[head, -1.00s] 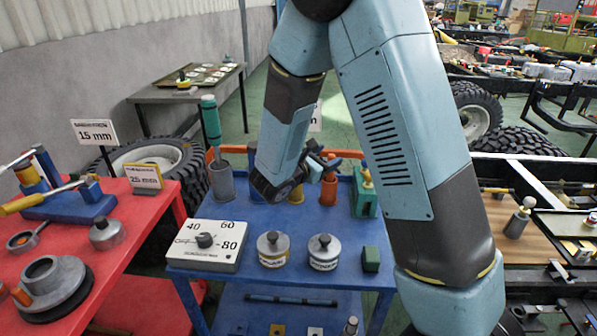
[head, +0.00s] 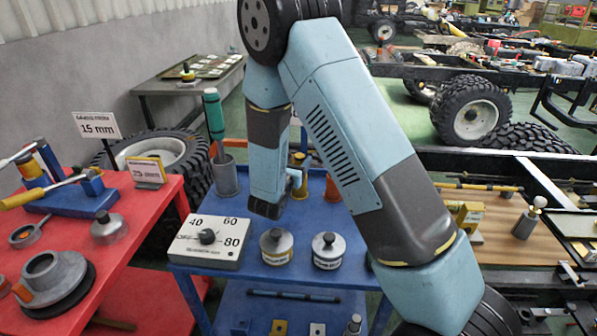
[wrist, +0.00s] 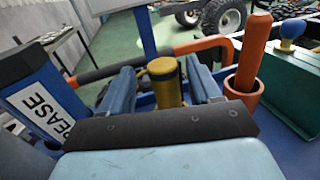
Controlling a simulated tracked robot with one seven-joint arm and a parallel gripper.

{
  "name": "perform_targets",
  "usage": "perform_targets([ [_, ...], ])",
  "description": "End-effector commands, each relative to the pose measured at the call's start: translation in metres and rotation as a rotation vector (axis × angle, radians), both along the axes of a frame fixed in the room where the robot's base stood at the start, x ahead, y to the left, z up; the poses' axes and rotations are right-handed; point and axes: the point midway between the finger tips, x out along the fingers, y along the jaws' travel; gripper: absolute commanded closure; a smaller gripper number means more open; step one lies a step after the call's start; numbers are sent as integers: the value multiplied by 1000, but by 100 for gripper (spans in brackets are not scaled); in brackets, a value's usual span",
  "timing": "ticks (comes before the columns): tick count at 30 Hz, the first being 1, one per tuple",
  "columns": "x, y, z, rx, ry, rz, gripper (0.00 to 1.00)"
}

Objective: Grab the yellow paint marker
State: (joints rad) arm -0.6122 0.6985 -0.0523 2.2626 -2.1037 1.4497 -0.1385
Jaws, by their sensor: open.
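Small gaps seem to remain between the fingers and the cylinder. Its lower end is hidden by my gripper's body. In the head view my gripper (head: 296,181) is over the back of the blue cart, and the yellow marker (head: 298,161) is partly hidden behind it.
An orange handle in an orange cup (wrist: 246,80) stands close on the right. A blue block labelled GREASE (wrist: 41,98) is close on the left. An orange rail (wrist: 200,46) runs behind. A dial box (head: 208,241) and two lidded pots (head: 276,246) sit at the cart's front.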

Motion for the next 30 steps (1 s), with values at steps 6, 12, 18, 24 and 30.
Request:
perform_targets([
  [6, 25, -17, -1, 2, -1, -3, 37],
  [12, 31, -20, -1, 2, 1, -1, 37],
  [18, 31, -20, -1, 2, 1, -1, 47],
  [24, 31, -20, -1, 2, 1, -1, 66],
  [30, 31, -19, -1, 2, 1, -1, 85],
])
